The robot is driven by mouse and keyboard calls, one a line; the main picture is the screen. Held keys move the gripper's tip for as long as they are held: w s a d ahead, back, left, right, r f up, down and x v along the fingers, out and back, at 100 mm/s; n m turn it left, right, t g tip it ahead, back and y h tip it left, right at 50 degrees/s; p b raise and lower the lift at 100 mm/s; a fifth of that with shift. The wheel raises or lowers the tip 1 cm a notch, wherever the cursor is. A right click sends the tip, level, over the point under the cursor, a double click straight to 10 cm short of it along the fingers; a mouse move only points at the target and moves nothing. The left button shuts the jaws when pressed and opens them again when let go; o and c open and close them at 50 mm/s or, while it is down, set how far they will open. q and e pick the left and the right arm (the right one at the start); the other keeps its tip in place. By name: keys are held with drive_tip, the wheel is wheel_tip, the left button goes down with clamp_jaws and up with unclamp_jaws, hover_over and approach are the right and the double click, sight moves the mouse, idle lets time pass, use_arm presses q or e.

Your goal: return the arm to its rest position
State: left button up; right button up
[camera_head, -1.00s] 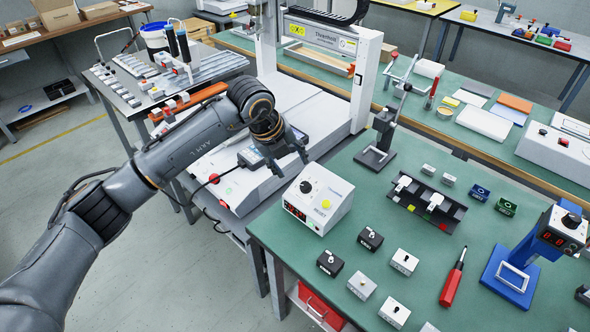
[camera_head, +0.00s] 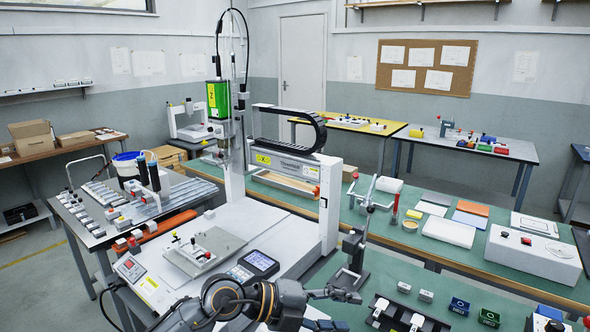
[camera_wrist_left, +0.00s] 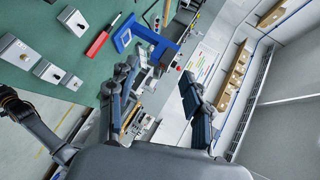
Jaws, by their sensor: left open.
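My left arm comes in from the bottom of the head view. My left gripper (camera_head: 338,309) is at the lower middle, in front of the gantry machine (camera_head: 328,205). Its fingers are spread with nothing between them. My right gripper is in neither view.
The green bench (camera_head: 405,272) carries small switch boxes, a black tray (camera_head: 405,318) and a clamp stand (camera_head: 350,265) close to my left gripper. The wrist view shows a red screwdriver (camera_wrist_left: 98,43) and a blue stand (camera_wrist_left: 150,42). Grey floor lies at left.

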use_arm(q)
wheel_tip(320, 180, up, 7)
drive_tip(key=s+n+t+h, duration=0.2)
drive_tip(key=n+t+h, duration=0.1)
drive_tip(key=h, duration=0.2)
drive_tip(key=w+a+r+n+t+y, duration=0.3)
drive_tip(key=a+r+n+t+y, duration=0.1)
drive_tip(key=a+n+t, duration=0.75)
drive_tip(key=s+a+f+n+y, duration=0.2)
drive_tip(key=a+f+n+y, duration=1.2)
drive_tip(key=f+n+y, duration=0.15)
drive_tip(key=s+a+f+g+h, duration=0.1)
drive_tip(key=s+a+f+g, duration=0.1)
drive_tip(key=s+f+g, duration=0.75)
drive_tip(key=s+a+f+g, duration=0.1)
drive_tip(key=s+f+g, duration=0.3)
drive_tip(key=s+f, duration=0.9)
drive_tip(key=s+f+g, duration=0.1)
drive_tip(key=s+f, duration=0.1)
drive_tip(key=f, duration=0.9)
drive_tip(key=s+f, duration=0.2)
drive_tip(key=f, duration=0.8)
drive_tip(key=s+a+f+g, duration=0.1)
drive_tip(key=s+a+f, duration=0.2)
drive_tip(key=s+f, duration=1.4)
drive_tip(key=shift+f+g, duration=0.2)
drive_tip(key=shift+g, duration=0.1)
